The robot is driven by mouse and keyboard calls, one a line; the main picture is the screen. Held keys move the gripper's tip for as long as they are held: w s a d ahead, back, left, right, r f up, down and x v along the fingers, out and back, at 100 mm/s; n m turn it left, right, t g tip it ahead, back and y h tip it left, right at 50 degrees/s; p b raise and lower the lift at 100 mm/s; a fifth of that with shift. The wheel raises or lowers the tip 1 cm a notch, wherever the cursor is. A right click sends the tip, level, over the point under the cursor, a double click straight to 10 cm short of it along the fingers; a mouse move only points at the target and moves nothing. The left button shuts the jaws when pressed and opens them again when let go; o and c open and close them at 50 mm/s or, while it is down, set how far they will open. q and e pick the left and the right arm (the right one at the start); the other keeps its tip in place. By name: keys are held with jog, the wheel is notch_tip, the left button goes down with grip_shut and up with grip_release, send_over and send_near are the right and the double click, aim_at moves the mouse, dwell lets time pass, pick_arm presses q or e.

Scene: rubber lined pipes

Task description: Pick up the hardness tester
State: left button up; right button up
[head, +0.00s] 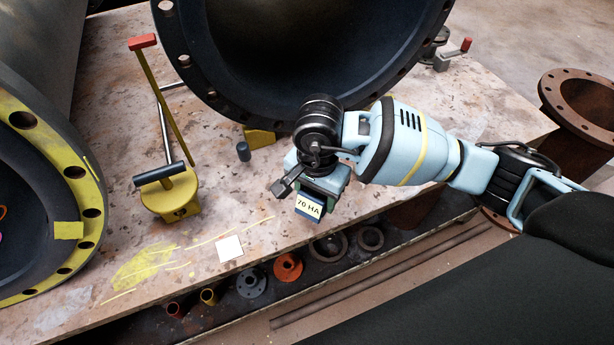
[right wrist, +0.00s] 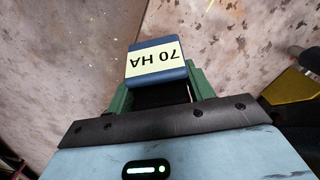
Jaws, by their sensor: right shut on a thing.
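My right gripper (head: 307,196) is shut on a small blue block (head: 308,207) with a cream label reading 70 HA. I cannot tell from its shape whether this block is the hardness tester. In the right wrist view the block (right wrist: 157,64) sits between the green fingers, its label upside down. The gripper is over the front part of the table. A small dark cylinder (head: 243,151) stands on the table to the left of the gripper; it shows partly at the right wrist view's right edge. My left gripper is not in view.
A large flanged pipe (head: 225,90) stands behind the gripper, by a yellow chock (head: 259,138). A yellow stand with a red-tipped lever (head: 170,190) and a yellow-faced flange (head: 75,172) are at left. A white square (head: 230,248) lies near the table's front edge. Pipe fittings (head: 288,267) sit below.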

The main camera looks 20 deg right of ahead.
jog(key=s, duration=0.9)
jog(key=shift+s+r, duration=0.35)
jog(key=shift+r, duration=0.1)
jog(key=shift+a, duration=0.1)
jog(key=o, duration=0.7)
jog(key=shift+c, duration=1.6)
